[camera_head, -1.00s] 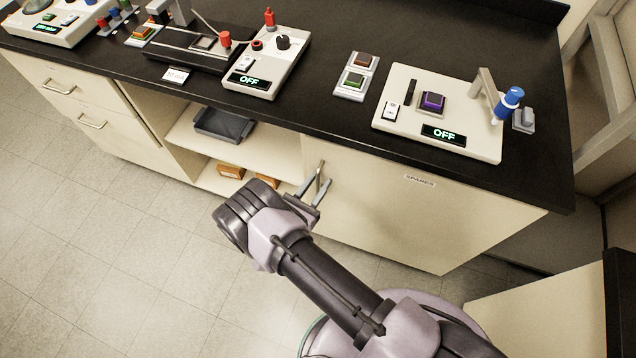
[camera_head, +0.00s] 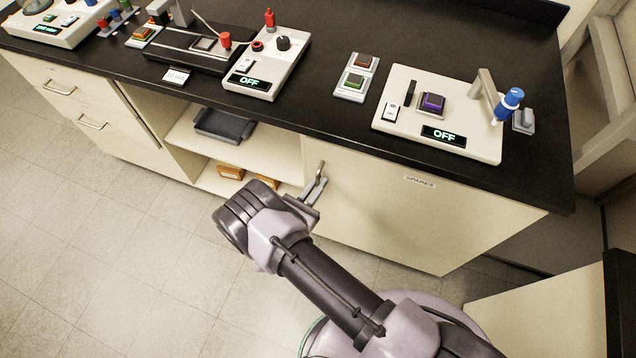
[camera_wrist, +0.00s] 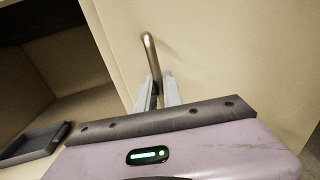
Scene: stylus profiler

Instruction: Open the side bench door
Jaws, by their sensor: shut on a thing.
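The side bench door (camera_head: 400,210) is a cream panel with a SPARES label, under the right part of the black bench top. It looks closed. Its metal bar handle (camera_head: 320,170) stands near the door's left edge. My gripper (camera_head: 315,188) is at the handle, with its fingers shut on the lower part. In the wrist view the handle (camera_wrist: 149,50) rises above the two fingers (camera_wrist: 162,92), and its lower part is hidden between them. The door (camera_wrist: 220,50) fills the right of that view.
An open shelf bay left of the door holds a grey tray (camera_head: 222,127) and small orange boxes (camera_head: 231,171). Drawers (camera_head: 85,110) are farther left. Instruments with OFF displays stand on the bench top (camera_head: 320,100). Another cream cabinet (camera_head: 545,310) is at the lower right. Floor at left is clear.

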